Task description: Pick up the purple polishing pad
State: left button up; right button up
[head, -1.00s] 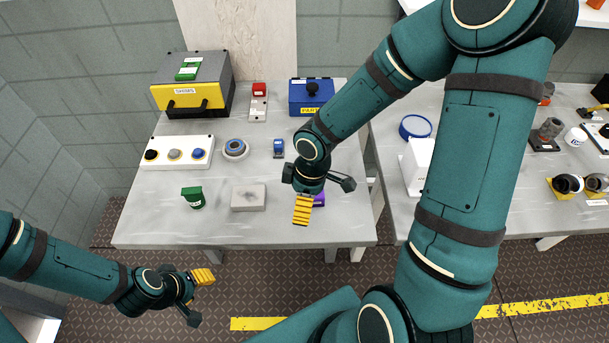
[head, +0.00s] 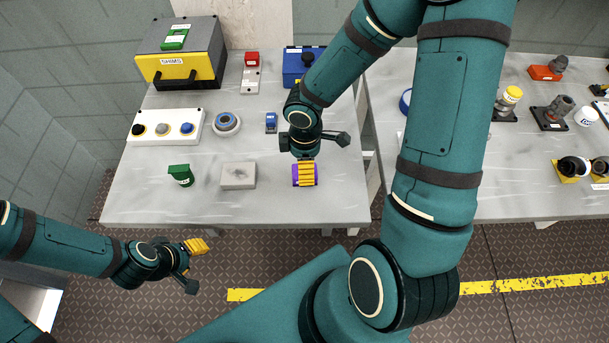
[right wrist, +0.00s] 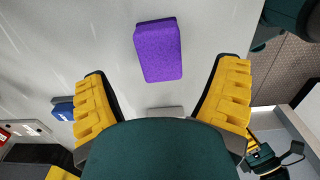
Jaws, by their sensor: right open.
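The purple polishing pad (right wrist: 159,50) lies on the grey table in the right wrist view, ahead of and between the two yellow fingers. In the head view the purple pad (head: 295,176) is partly covered by my right gripper (head: 304,174). My right gripper (right wrist: 163,100) is open and empty, with its fingers spread wide on either side of the pad's line. The pad appears beyond the fingertips, with no finger touching it. My left gripper (head: 197,245) hangs off the front left of the table, and its finger opening cannot be made out.
A grey block (head: 238,175) and a green item (head: 180,175) lie left of the pad. A small blue item (head: 271,122), a blue ring (head: 227,123), a button panel (head: 165,127) and a blue box (head: 299,62) stand farther back. Bare table (head: 345,200) lies right of the pad.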

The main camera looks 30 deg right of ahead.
notch_tip(320, 180, down, 6)
jog(key=shift+r+b, duration=0.1)
jog(key=shift+b, duration=0.95)
jog(key=shift+c, duration=0.4)
jog(key=c, duration=1.2)
